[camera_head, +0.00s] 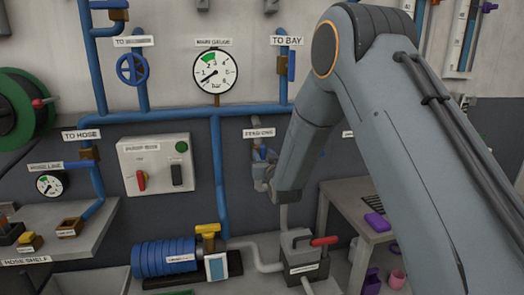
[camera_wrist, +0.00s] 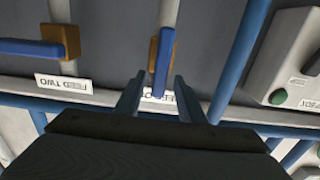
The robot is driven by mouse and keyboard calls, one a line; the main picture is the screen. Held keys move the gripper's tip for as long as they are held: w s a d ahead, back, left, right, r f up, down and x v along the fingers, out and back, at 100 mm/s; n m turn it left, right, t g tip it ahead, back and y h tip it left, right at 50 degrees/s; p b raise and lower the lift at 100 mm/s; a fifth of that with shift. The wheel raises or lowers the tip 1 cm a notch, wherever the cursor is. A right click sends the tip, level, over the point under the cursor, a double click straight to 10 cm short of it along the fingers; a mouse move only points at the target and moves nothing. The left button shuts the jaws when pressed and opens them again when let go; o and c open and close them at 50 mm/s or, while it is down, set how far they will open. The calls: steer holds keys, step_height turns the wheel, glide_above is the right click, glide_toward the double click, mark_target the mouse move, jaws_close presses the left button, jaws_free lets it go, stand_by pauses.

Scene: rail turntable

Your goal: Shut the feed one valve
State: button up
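The feed one valve has a brass body (camera_wrist: 153,54) and a blue lever (camera_wrist: 164,60) that lies along its grey pipe, in the wrist view. In the head view a bit of blue lever (camera_head: 263,153) shows below the FEED ONE label (camera_head: 258,133), mostly hidden by my gripper (camera_head: 264,172). In the wrist view my gripper (camera_wrist: 159,80) is open, its two fingers apart. The lever's near end appears between the fingertips; I cannot tell whether they touch it. The feed one label (camera_wrist: 160,95) is partly hidden between the fingers.
The feed two valve, with a blue lever (camera_wrist: 30,47) across its pipe, is at the left in the wrist view. A pump box (camera_head: 158,165) and blue pipe (camera_head: 218,170) are left of my gripper. A bench (camera_head: 345,205) stands right, behind my arm.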

steer(key=shift+x, duration=1.05)
jaws_close()
